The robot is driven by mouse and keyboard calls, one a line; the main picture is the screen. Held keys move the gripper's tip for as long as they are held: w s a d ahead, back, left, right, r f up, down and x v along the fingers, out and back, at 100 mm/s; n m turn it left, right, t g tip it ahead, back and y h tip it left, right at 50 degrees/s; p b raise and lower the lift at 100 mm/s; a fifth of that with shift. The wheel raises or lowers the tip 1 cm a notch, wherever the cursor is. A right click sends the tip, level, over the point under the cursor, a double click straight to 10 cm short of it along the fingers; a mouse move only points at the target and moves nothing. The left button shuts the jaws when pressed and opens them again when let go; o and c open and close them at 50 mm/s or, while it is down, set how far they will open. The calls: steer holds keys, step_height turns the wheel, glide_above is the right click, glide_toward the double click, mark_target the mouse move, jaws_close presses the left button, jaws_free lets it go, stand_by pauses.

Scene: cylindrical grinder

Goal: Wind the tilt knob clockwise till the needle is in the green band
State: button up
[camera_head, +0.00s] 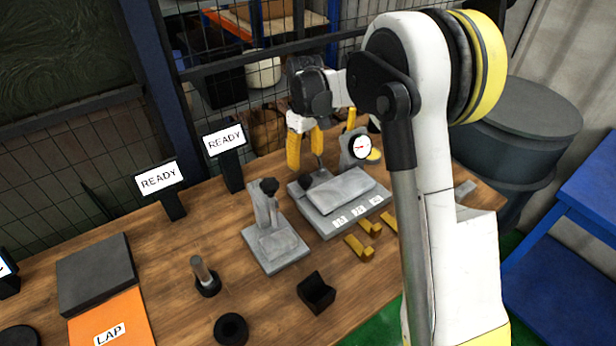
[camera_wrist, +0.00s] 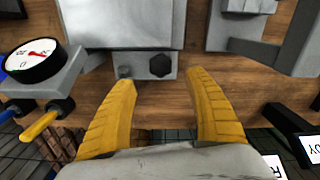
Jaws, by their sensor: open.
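The black tilt knob (camera_wrist: 160,66) sits on the near end of the grey fixture (camera_wrist: 120,22) in the wrist view. In the head view what looks like the same knob (camera_head: 306,183) is at the fixture's left end. My gripper (camera_wrist: 160,80) is open, its yellow fingers pointing toward the knob, one on each side of it in the picture; contact cannot be told. In the head view my gripper (camera_head: 305,158) hangs just above and behind the knob. The round white dial (camera_head: 361,147) has a red needle; it also shows in the wrist view (camera_wrist: 34,60). I cannot make out a green band.
A grey stand (camera_head: 275,245) with a black-topped post stands left of the fixture. Yellow-brown blocks (camera_head: 360,246) lie in front of it. A yellow-tipped lever (camera_wrist: 40,126) sticks out below the dial. Two READY signs (camera_head: 225,140) stand along the table's back edge, before a mesh fence.

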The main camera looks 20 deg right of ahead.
mark_target(306, 179)
step_height(306, 179, down, 9)
steer(key=b, duration=0.3)
steer(key=shift+f, duration=0.1)
steer(key=c, duration=1.2)
